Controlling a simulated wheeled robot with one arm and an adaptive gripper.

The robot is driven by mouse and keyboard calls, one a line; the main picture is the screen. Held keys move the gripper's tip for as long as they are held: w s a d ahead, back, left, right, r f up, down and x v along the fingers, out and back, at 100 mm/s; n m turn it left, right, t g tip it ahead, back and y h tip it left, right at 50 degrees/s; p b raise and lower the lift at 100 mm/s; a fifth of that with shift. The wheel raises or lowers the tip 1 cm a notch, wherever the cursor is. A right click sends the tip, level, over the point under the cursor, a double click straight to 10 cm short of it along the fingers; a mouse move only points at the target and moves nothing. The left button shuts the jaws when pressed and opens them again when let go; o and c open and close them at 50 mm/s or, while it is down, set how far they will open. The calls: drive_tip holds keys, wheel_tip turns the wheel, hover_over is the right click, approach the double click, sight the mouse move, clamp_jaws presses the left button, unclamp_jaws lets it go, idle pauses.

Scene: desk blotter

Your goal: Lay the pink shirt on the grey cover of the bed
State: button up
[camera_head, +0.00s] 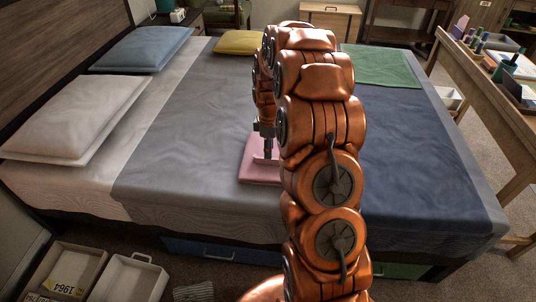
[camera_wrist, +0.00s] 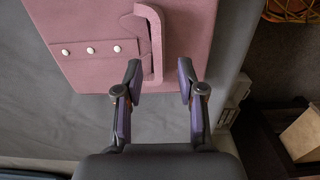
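The pink shirt (camera_head: 258,172) is a flat folded slab lying on the grey cover (camera_head: 190,130) of the bed, near the edge where the blue part begins. In the wrist view the shirt (camera_wrist: 95,25) shows several white buttons and a raised pink loop. My gripper (camera_head: 266,147) is just above the shirt in the head view. In the wrist view my gripper (camera_wrist: 160,72) has its two fingers apart, with the lower end of the loop between them and gaps on both sides. My arm hides the shirt's right part in the head view.
A white pillow (camera_head: 75,120) and a blue pillow (camera_head: 142,48) lie at the bed's left. A yellow cushion (camera_head: 240,42) and a green cloth (camera_head: 382,66) lie along the far side. A cluttered desk (camera_head: 490,85) stands at the right. Trays (camera_head: 130,277) sit on the floor at front left.

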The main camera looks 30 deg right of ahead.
wheel_tip(320, 180, up, 8)
drive_tip(key=s+a+r+m, duration=0.2)
drive_tip(key=s+a+r, duration=0.2)
drive_tip(key=s+a, duration=0.3)
drive_tip(key=s+a+r+m+g, duration=0.1)
drive_tip(key=s+a+m, duration=0.3)
drive_tip(key=s, duration=1)
drive_tip(key=s+a+r+m+g, duration=0.2)
drive_tip(key=s+a, duration=0.8)
drive_tip(key=s, duration=0.5)
drive_tip(key=shift+a+m, duration=0.35)
drive_tip(key=shift+m, duration=0.55)
drive_tip(key=shift+s, duration=0.1)
wheel_tip(320, 180, up, 17)
drive_tip(key=w+t+p, duration=0.1)
drive_tip(key=p, duration=1.4)
drive_tip(key=shift+w, duration=0.15)
